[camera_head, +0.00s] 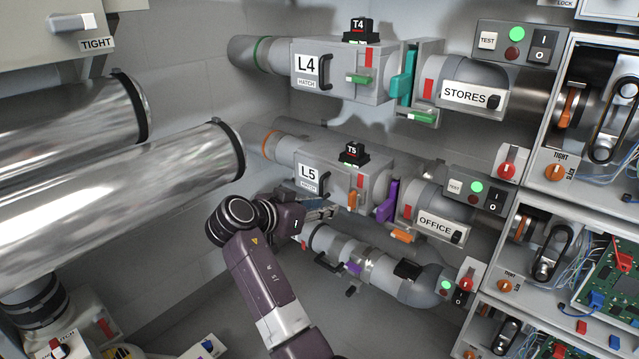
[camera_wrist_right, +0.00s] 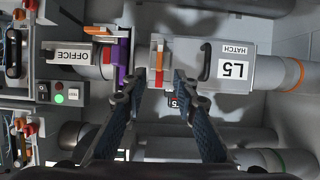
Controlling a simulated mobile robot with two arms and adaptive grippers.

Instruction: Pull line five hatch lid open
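The line five hatch lid (camera_head: 310,175) is a grey panel marked L5 on the grey box of the middle tube. It looks shut and has a black handle (camera_head: 325,183). In the right wrist view, the picture is upside down; the lid (camera_wrist_right: 236,75) and its handle (camera_wrist_right: 205,62) lie to the right of the fingers. An orange latch (camera_wrist_right: 159,60) on the box appears between the fingertips there. My right gripper (camera_head: 322,211) is just below the L5 box; its open, empty fingers also show in the right wrist view (camera_wrist_right: 159,80). My left gripper is not in view.
The L4 box (camera_head: 340,85) is above. A purple slide gate (camera_head: 387,203) and the OFFICE tube (camera_head: 436,224) are to the right. A lower tube (camera_head: 350,252) runs beneath my right gripper. Large shiny ducts (camera_head: 120,195) fill the left; open electrical cabinets (camera_head: 540,205) stand at right.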

